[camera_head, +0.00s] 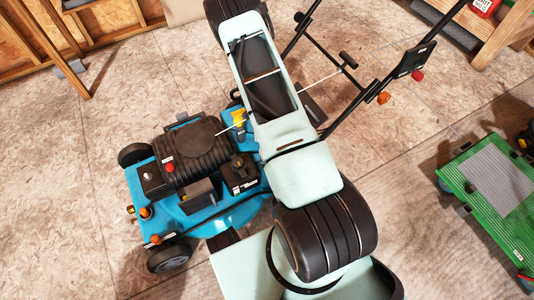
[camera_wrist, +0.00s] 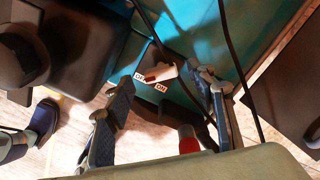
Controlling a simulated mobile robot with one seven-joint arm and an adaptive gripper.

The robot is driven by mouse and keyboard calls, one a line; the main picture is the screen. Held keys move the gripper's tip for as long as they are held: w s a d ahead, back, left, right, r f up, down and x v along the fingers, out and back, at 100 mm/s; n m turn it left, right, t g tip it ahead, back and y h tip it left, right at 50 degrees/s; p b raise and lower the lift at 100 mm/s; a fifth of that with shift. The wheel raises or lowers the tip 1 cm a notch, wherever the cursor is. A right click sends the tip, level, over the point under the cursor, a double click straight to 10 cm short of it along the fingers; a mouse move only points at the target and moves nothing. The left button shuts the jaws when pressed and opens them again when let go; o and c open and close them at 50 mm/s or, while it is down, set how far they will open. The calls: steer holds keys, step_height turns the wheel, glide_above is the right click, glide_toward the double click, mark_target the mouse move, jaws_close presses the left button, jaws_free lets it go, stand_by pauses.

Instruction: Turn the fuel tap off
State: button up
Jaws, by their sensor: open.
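The fuel tap (camera_wrist: 165,71) shows in the wrist view as a small pale lever with a dark red mark, on the blue mower body. My gripper (camera_wrist: 159,78) is open, with one finger to the left and one to the right of the tap. I cannot tell whether either finger touches it. In the head view the blue mower (camera_head: 200,201) stands on the floor, and my arm hides part of it. I cannot make out the tap or my gripper there.
A black cable (camera_wrist: 235,65) runs close by the right finger. A red-ended part (camera_wrist: 188,141) sits between the fingers, nearer the camera. In the head view the mower's black handle reaches up right, and a green cart (camera_head: 465,190) stands at right. Floor between is clear.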

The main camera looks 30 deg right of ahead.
step_height(320, 180, up, 9)
steer(key=shift+r, duration=0.15)
stand_by(0.6)
